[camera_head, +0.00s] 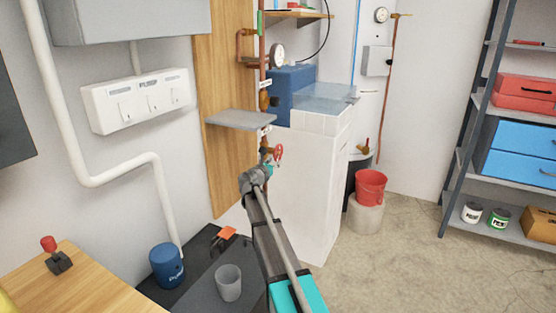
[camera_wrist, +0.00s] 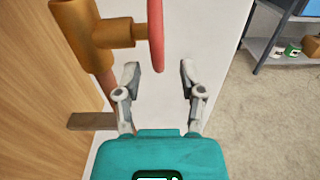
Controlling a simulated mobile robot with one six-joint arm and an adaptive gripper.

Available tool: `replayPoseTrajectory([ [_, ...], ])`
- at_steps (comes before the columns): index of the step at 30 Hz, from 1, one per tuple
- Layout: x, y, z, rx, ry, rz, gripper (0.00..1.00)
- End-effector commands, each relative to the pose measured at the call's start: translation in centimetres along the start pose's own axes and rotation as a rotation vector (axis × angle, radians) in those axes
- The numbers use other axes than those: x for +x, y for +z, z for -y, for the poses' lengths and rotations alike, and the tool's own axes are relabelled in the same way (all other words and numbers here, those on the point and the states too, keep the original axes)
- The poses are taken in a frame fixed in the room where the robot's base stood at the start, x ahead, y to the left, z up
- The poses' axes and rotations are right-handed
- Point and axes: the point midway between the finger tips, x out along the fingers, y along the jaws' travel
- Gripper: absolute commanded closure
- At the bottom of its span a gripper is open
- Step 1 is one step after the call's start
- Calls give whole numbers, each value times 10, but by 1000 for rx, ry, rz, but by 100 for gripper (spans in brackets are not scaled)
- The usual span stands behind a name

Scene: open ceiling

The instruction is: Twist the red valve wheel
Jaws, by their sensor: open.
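The red valve wheel (camera_wrist: 156,30) shows edge-on at the top of the wrist view, on a brass valve body (camera_wrist: 90,35) fixed to a vertical copper pipe. In the head view the wheel (camera_head: 278,153) is small and partly hidden by my arm's end. My gripper (camera_wrist: 159,72) is open, with one finger on each side of the wheel's lower edge as seen in the wrist view. Nothing is visibly clamped between the fingers. Whether a finger touches the wheel I cannot tell.
A wooden panel (camera_head: 222,120) and a grey shelf (camera_head: 240,118) stand left of the pipe. A white cabinet (camera_head: 310,190) is close behind the wheel. A red bucket (camera_head: 370,187) and a storage rack (camera_head: 470,130) are to the right. Open floor (camera_head: 400,260) lies at the front right.

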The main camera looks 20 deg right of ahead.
Motion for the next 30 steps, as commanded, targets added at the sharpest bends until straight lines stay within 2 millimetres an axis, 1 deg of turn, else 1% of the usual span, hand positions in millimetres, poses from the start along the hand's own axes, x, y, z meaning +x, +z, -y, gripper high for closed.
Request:
replayPoseTrajectory([
  [1,10,0,-2,0,-1,0,49],
  [3,18,0,-2,0,-1,0,49],
  [9,34,0,-1,0,0,0,49],
  [13,38,0,-1,0,1,0,49],
  [22,38,0,-1,0,1,0,49],
  [23,38,0,-1,0,1,0,52],
  [27,38,0,-1,0,1,0,78],
  [29,38,0,-1,0,1,0,89],
  [30,38,0,-1,0,1,0,97],
])
